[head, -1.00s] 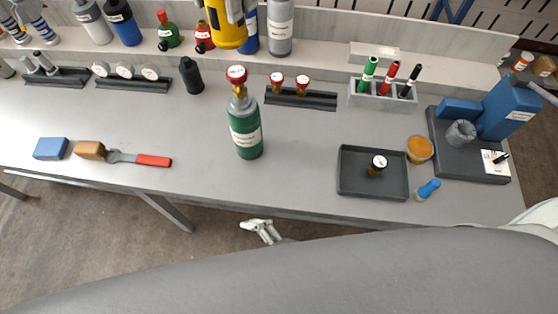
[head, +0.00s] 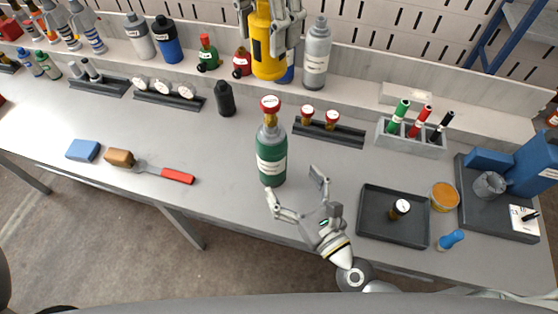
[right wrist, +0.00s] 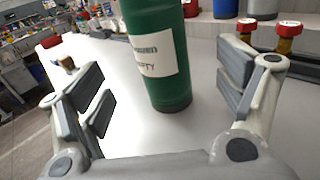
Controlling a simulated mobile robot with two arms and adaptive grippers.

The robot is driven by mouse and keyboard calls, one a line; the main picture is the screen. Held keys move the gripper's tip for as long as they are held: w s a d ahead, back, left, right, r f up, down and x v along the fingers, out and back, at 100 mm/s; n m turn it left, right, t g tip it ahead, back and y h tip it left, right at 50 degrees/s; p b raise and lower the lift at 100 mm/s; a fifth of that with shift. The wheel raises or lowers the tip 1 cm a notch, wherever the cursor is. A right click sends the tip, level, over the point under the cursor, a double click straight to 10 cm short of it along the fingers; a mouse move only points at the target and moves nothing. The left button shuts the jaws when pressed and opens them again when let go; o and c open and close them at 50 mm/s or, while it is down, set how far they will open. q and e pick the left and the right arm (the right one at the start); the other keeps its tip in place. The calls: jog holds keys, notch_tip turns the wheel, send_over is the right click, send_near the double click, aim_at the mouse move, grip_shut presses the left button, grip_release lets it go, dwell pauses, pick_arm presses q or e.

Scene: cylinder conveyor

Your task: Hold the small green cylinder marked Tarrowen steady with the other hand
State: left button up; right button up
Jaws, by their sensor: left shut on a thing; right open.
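The small green cylinder (head: 271,160) stands upright on the bench, with a white label, brass valve and red top. In the right wrist view the green cylinder (right wrist: 157,60) shows ahead between the fingers, its label only partly readable, its top out of frame. My right gripper (head: 295,186) is open at the bench's front edge, just right of and nearer than the cylinder. Its fingers (right wrist: 163,82) are spread and appear clear of it. My left gripper (head: 272,22) is shut on a yellow cylinder (head: 268,58) at the back ledge; its top is partly hidden by the fingers.
Behind the green cylinder lies a dark rack (head: 328,134) with two red-topped valves. A black bottle (head: 225,99) stands back left. A dark tray (head: 378,222) with a gauge is to the right. A red-handled tool (head: 165,173) lies left.

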aim_at(273, 156)
jog(key=shift+x, duration=4.6)
jog(key=shift+c, duration=0.5)
jog(key=c, duration=1.5)
jog(key=o, duration=0.9)
jog(key=shift+c, duration=0.2)
jog(key=c, duration=0.5)
pick_arm(q)
jog(key=shift+f, duration=2.1)
